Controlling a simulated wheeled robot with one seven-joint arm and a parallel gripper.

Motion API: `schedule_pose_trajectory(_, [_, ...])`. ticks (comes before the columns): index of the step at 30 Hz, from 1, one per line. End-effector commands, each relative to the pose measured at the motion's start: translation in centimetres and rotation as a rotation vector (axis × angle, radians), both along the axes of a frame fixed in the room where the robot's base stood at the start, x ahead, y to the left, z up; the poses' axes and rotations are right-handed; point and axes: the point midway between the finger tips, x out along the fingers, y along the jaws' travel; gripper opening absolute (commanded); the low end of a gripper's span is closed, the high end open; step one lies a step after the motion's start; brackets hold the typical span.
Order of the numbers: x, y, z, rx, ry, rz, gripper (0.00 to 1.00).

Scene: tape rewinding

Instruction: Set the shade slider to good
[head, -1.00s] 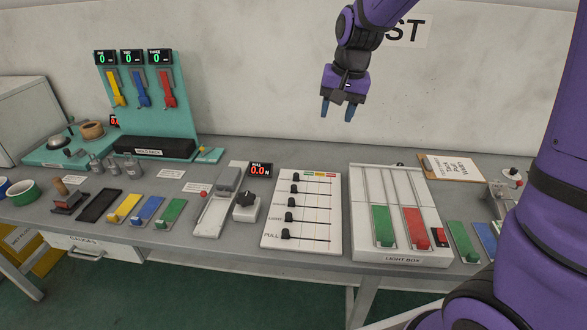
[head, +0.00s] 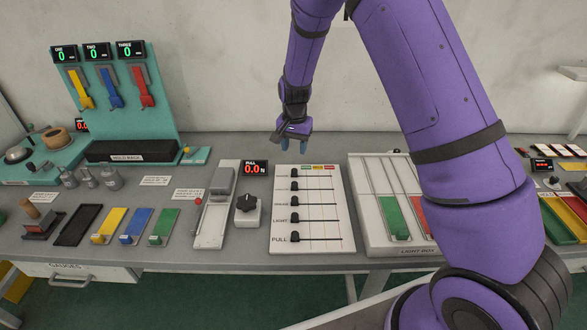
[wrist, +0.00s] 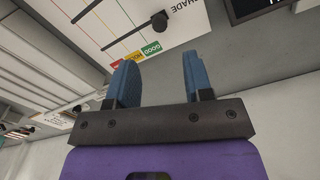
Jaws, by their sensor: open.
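The white slider panel (head: 335,225) lies on the bench with several black knobs at the left ends of their tracks in the head view. The shade slider knob (head: 295,172) is the top one; it also shows in the wrist view (wrist: 158,21) beside the word SHADE. The green GOOD label (wrist: 151,48) is at the panel's edge, beside yellow and red labels. My gripper (head: 292,145) is open and empty, above the panel's far edge, apart from the knob. In the wrist view its blue fingers (wrist: 160,62) appear below the GOOD label.
A grey block with a black dial (head: 247,208) and a pull display (head: 254,168) stand left of the panel. The light box (head: 368,220) is close on the right, partly hidden by my arm. Little room lies between them.

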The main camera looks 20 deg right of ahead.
Motion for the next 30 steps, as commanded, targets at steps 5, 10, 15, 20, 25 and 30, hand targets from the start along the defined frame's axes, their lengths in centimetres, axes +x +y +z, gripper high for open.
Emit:
schedule_pose_trajectory(5, [-0.1, 0.0, -3.1, -0.001, 0.004, 0.000, 0.47])
schedule_pose_trajectory(10, [-0.1, -0.1, -6.1, 0.000, 0.003, -0.001, 0.47])
schedule_pose_trajectory(15, [0.0, 0.0, -8.2, 0.001, 0.001, 0.001, 0.47])
schedule_pose_trajectory(20, [0.0, 0.0, -9.2, 0.000, 0.000, 0.001, 0.47])
schedule_pose_trajectory(25, [0.0, 0.0, -9.4, 0.000, -0.001, 0.001, 0.47])
schedule_pose_trajectory(30, [0.0, 0.0, -9.4, 0.001, -0.001, 0.001, 0.42])
